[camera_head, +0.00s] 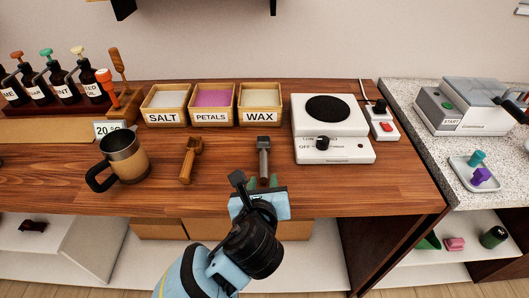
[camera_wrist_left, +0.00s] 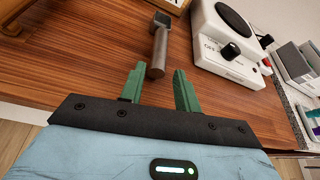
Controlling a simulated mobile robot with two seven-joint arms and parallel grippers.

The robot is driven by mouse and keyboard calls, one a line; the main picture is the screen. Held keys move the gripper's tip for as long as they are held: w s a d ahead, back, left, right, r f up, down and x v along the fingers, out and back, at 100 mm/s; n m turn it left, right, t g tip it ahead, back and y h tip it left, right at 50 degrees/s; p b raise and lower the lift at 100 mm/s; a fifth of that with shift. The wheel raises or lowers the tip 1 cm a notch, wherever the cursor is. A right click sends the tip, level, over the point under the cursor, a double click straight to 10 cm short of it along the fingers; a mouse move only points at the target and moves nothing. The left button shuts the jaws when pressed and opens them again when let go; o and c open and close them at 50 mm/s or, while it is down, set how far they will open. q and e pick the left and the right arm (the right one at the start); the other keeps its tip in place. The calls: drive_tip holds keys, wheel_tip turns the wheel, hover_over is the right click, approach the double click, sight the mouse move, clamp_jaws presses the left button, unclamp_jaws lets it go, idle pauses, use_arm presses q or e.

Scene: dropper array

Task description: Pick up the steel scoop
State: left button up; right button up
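The steel scoop (camera_head: 263,160) lies on the wooden counter in front of the WAX box, its square head toward the back and its grey handle toward the front edge. In the left wrist view the scoop (camera_wrist_left: 159,48) points away from me. My left gripper (camera_head: 263,184) is at the front edge of the counter, at the near end of the handle. In the wrist view its green fingers (camera_wrist_left: 158,82) are spread apart, with the handle's end showing between their tips. Nothing is gripped. My right gripper is not in view.
A white hot plate (camera_head: 335,150) stands close on the right. Boxes of salt (camera_head: 163,118), petals (camera_head: 211,117) and wax (camera_head: 261,116) stand behind. The counter's front edge (camera_head: 330,212) is near.

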sight(263, 173)
use_arm(q)
drive_tip(key=shift+s, duration=0.25)
drive_tip(key=shift+x, duration=0.75)
drive_tip(key=shift+b+x, duration=0.3)
drive_tip(key=shift+x, duration=0.55)
drive_tip(key=x, duration=0.3)
drive_tip(key=shift+w+a+b, duration=0.2)
drive_tip(key=shift+w+b, duration=0.1)
drive_tip(key=shift+w, duration=0.5)
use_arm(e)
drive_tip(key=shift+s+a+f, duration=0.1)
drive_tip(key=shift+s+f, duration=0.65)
use_arm(q)
drive_tip(key=c, duration=0.7)
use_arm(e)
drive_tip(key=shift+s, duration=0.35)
